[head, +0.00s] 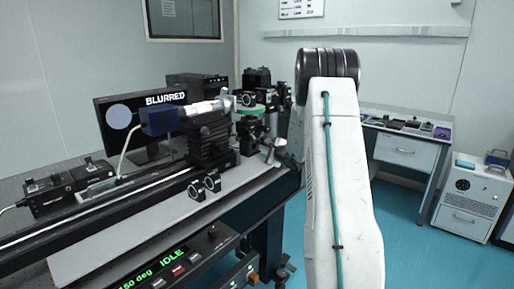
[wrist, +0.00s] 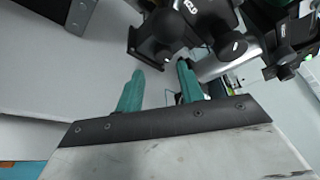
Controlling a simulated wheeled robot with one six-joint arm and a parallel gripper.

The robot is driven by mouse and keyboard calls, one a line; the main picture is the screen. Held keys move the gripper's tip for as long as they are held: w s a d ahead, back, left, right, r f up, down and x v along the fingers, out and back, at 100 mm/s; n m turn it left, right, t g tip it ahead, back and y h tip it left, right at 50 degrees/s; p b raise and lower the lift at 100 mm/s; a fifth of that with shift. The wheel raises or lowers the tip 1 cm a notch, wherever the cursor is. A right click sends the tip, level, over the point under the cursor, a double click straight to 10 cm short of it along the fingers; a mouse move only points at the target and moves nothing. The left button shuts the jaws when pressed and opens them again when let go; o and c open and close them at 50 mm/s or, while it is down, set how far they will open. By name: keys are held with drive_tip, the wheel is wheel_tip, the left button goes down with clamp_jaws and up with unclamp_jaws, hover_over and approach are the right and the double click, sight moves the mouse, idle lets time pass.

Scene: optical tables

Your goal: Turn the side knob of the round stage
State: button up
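My gripper (wrist: 160,67) shows in the wrist view as two teal fingers with a clear gap between them. Nothing is held there. Just beyond the fingertips is a black mount with a dark rounded knob (wrist: 166,27) and a smaller black part at its left. Which of these is the side knob I cannot tell for sure. In the head view, what looks like the round stage (head: 250,110), with a green disc, stands among black optics at the right end of the bench. My arm hides part of that area.
A monitor (head: 118,125) reading "BLURRED" stands behind a blue-ended camera tube (head: 160,121) on a rail. A control box (head: 170,270) at the front reads "IDLE". Other black mounts crowd the wrist view's upper right. The blue floor is clear at right, before a side table (head: 400,150).

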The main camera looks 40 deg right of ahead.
sight(258, 147)
drive_tip(key=x, duration=0.7)
drive_tip(key=shift+d, duration=0.4)
drive_tip(key=shift+a, duration=0.1)
drive_tip(key=c, duration=0.7)
